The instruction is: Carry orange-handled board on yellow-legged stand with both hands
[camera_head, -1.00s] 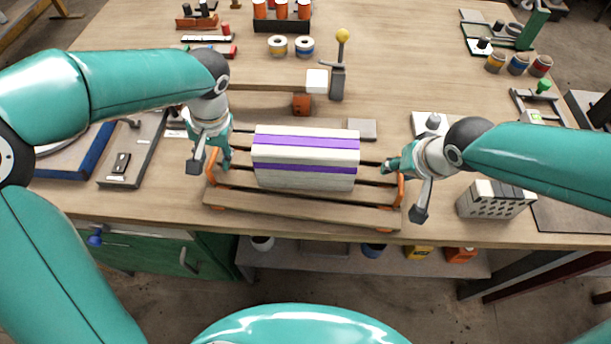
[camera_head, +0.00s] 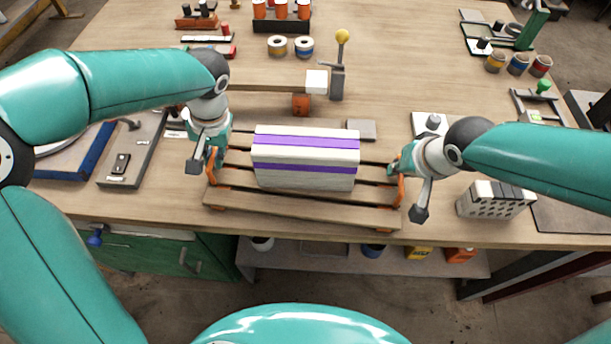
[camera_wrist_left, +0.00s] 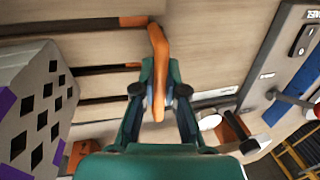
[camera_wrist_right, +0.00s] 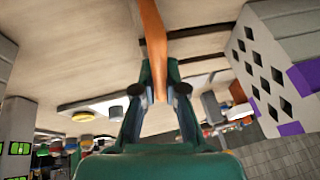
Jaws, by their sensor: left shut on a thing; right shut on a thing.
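The slatted wooden board (camera_head: 290,208) lies on the workbench and carries a pale hollow brick (camera_head: 305,150) with purple stripes. My left gripper (camera_head: 212,160) is shut on the board's left orange handle (camera_head: 211,172), which also shows between the fingers in the left wrist view (camera_wrist_left: 158,60). My right gripper (camera_head: 399,172) is shut on the right orange handle (camera_head: 401,191), seen between the fingers in the right wrist view (camera_wrist_right: 153,40). A yellowish-brown frame (camera_head: 20,25) shows at the far top left; I cannot tell if it is the yellow-legged stand.
A second hollow brick (camera_head: 495,200) stands right of the board. A lever device with a yellow knob (camera_head: 342,36) and a small grey block (camera_head: 361,130) are behind it. A grey tool plate (camera_head: 133,150) lies to the left. The workbench's front edge is close in front.

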